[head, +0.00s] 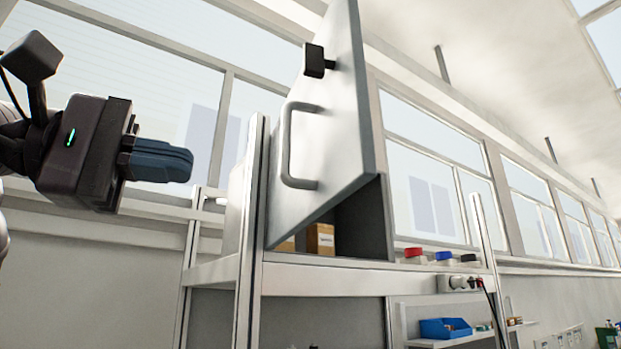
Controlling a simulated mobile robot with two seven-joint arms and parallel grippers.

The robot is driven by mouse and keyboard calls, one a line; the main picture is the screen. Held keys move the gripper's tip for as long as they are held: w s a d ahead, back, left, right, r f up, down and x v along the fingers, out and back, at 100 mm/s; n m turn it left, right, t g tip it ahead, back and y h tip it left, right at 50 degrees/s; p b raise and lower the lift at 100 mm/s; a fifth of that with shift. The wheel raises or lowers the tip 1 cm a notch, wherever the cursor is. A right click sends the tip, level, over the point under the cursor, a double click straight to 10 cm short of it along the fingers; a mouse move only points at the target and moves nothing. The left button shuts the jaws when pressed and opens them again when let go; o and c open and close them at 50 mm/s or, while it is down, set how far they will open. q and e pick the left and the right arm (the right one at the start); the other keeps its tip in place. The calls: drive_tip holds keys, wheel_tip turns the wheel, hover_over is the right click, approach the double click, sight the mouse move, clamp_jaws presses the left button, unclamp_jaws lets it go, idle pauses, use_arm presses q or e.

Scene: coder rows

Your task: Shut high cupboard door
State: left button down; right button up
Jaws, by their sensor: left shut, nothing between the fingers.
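The high cupboard door (338,120) is a pale grey panel that stands open in the middle of the head view. It has a long bar handle (288,147) on its face and a small black block (317,61) near its upper part. Behind its lower edge the dark grey inside of the cupboard (363,220) shows, with a small brown box (320,238) in it. My left gripper (190,165) is shut and empty, to the left of the handle in the picture and apart from it. My right gripper is not in view.
A metal frame post (252,230) stands just left of the door. Red, blue and black-topped small items (445,257) sit on the shelf at right. A blue bin (445,328) is lower down.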

sight(330, 185)
use_arm(q)
drive_tip(key=p+x, duration=0.2)
drive_tip(key=x, duration=1)
drive_tip(key=shift+w+d, duration=0.15)
drive_tip(key=shift+d, duration=0.2)
drive_tip(key=shift+w+d+p, duration=0.2)
drive_tip(key=shift+d+p, duration=0.1)
drive_tip(key=shift+d, duration=0.25)
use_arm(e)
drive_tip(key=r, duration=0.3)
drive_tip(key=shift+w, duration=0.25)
use_arm(q)
drive_tip(key=shift+w+d, duration=0.1)
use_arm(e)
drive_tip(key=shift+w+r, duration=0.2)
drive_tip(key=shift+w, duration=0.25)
